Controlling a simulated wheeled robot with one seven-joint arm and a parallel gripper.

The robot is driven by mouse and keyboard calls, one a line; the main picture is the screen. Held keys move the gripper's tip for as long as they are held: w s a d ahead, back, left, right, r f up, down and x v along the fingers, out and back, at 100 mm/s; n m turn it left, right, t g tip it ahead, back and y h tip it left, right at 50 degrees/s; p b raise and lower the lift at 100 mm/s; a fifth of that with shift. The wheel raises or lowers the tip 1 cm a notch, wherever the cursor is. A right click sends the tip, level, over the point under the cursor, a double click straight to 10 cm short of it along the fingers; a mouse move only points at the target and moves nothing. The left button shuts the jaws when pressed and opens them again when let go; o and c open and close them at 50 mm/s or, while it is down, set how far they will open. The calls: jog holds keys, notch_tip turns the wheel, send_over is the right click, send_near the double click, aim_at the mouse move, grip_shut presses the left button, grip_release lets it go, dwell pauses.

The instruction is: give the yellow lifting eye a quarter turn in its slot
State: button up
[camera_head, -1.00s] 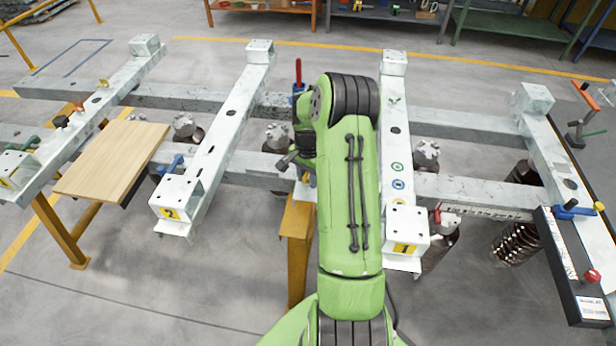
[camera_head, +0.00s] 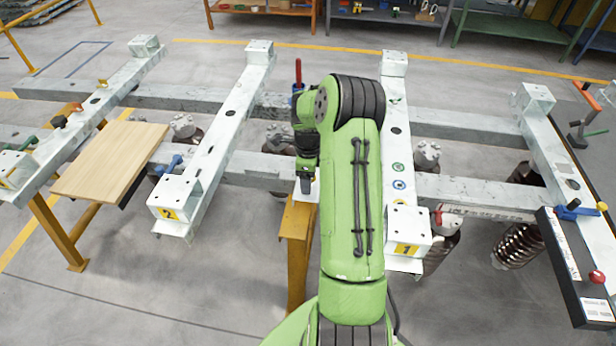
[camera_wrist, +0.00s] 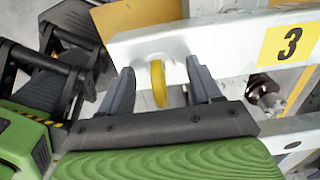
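The yellow lifting eye (camera_wrist: 158,83) shows in the wrist view as a narrow upright ring, seen nearly edge-on, against a white beam (camera_wrist: 215,45) with a yellow "3" label. My gripper (camera_wrist: 160,88) is open, with one grey finger on each side of the eye and a visible gap to both. The eye's lower end and its slot are not clearly seen. In the head view my gripper (camera_head: 304,186) points down near a small white surface above a yellow stand, and I cannot make out the eye there.
A yellow stand (camera_head: 296,226) is below my gripper. White beams numbered 2 (camera_head: 205,160) and 1 (camera_head: 395,150) lie to either side. A wooden board (camera_head: 112,160) is at left. A red-handled tool (camera_head: 298,72) stands behind my gripper.

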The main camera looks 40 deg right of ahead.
jog(key=a+r+n+p, duration=0.2)
jog(key=r, duration=0.9)
jog(key=a+r+n+p, duration=0.2)
jog(key=a+r+p, duration=0.1)
jog(key=r, duration=0.8)
jog(key=s+a+r+n+t+h+p, duration=0.1)
jog(key=s+a+r+n, duration=0.1)
jog(key=a+r+n, duration=0.25)
jog(key=s+a+r+n+t+h, duration=0.1)
jog(key=s+a+r+n, duration=0.2)
jog(key=a+n, duration=0.15)
jog(key=s+a+r+n+t+y+p, duration=0.2)
jog(key=s+a+r+n+t, duration=0.1)
jog(key=s+a+n, duration=0.9)
jog(key=s+n, duration=0.3)
jog(key=shift+t, duration=0.3)
jog(key=shift+a, duration=0.1)
